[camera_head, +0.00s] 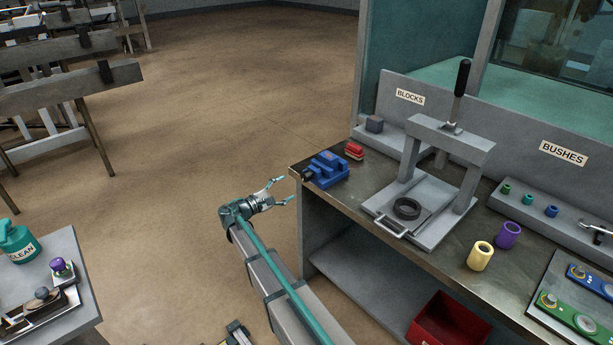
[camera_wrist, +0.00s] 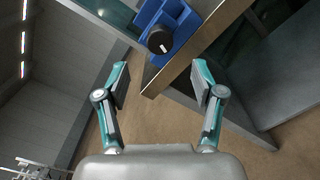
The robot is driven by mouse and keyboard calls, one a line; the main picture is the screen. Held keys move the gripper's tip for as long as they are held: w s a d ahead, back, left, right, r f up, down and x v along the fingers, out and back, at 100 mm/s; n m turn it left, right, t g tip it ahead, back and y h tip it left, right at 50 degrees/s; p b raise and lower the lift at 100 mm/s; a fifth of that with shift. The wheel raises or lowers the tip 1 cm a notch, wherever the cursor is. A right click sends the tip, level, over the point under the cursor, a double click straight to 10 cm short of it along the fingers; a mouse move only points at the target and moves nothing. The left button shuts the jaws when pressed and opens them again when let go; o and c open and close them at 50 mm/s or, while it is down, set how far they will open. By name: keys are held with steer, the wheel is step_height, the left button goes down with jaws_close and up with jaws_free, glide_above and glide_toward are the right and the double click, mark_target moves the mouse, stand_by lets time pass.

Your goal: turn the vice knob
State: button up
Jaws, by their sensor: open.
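The blue vice (camera_head: 327,170) sits at the near left corner of the workbench. Its dark round knob (camera_head: 307,174) faces left, toward my gripper, at the bench edge. In the wrist view the black knob (camera_wrist: 159,40), with a white mark on its face, shows in front of the blue vice body (camera_wrist: 181,19). My gripper (camera_head: 280,191) is open and empty, just left of the bench edge and apart from the knob. In the wrist view its two fingers (camera_wrist: 161,82) are spread wide, with the knob beyond them, above the gap between the tips.
The workbench edge (camera_head: 385,238) lies close to the right of my gripper. A red block (camera_head: 354,152) lies behind the vice. A grey press frame (camera_head: 452,140) stands to the right. A red bin (camera_head: 447,322) is below the bench. The floor (camera_head: 220,110) behind my gripper is clear.

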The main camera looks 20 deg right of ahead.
mark_target(304, 178)
steer(key=shift+n, duration=0.6)
steer(key=p+x, duration=0.3)
steer(key=x, duration=0.8)
steer(key=shift+p, duration=0.3)
steer(key=shift+c, duration=0.4)
steer(key=shift+a, duration=0.1)
steer(key=c, duration=1.1)
steer(key=m+b, duration=0.1)
steer(key=b, duration=0.3)
steer(key=shift+f, duration=0.35)
steer(key=shift+r+m+b, duration=0.1)
steer(key=shift+m+b, duration=0.4)
steer(key=shift+b, duration=0.4)
steer(key=shift+r, duration=0.15)
